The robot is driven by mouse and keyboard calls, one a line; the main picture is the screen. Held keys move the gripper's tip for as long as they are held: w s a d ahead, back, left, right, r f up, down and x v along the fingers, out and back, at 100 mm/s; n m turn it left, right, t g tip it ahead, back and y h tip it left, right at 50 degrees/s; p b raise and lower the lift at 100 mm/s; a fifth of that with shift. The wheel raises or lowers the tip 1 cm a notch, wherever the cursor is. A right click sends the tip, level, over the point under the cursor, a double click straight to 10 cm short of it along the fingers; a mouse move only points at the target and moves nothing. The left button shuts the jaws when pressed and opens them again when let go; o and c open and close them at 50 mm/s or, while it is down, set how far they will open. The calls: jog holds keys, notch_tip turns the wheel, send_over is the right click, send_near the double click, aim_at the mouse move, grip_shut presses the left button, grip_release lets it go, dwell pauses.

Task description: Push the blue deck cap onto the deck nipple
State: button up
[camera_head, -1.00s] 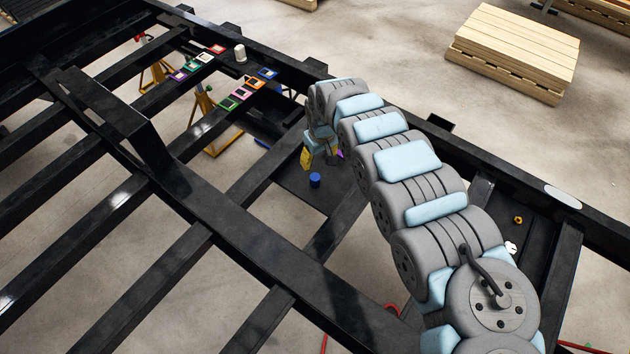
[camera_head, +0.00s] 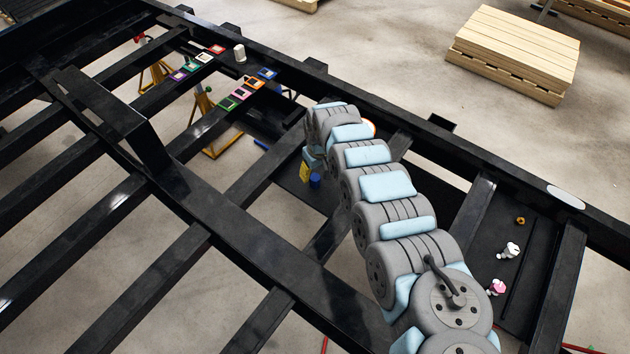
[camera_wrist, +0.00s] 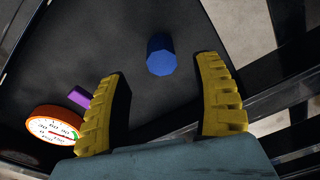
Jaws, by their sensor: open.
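The blue deck cap (camera_head: 315,180) stands on a dark plate between the frame's cross members. It also shows in the wrist view (camera_wrist: 161,56), beyond and between my yellow fingertips. My gripper (camera_wrist: 166,95) is open and empty, with the fingers apart on either side of the cap's line and not touching it. In the head view my gripper (camera_head: 305,168) is mostly hidden by my arm, just left of and above the cap. I cannot make out the deck nipple in any view.
A round orange-rimmed gauge (camera_wrist: 55,126) and a small purple block (camera_wrist: 79,97) lie left of my fingers. White (camera_head: 509,250) and pink (camera_head: 496,287) fittings and an orange nut (camera_head: 520,220) lie on the right plate. Several coloured squares (camera_head: 241,93) lie at the back.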

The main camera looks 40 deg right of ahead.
aim_at(315, 178)
jog(key=f, duration=0.1)
jog(key=f+b, duration=0.1)
jog(key=f, duration=0.1)
jog(key=shift+w+a+f, duration=0.15)
jog(key=shift+w+f, duration=0.1)
jog(key=shift+f+b, duration=0.6)
jog(key=shift+f, duration=0.25)
jog(key=c, duration=1.2)
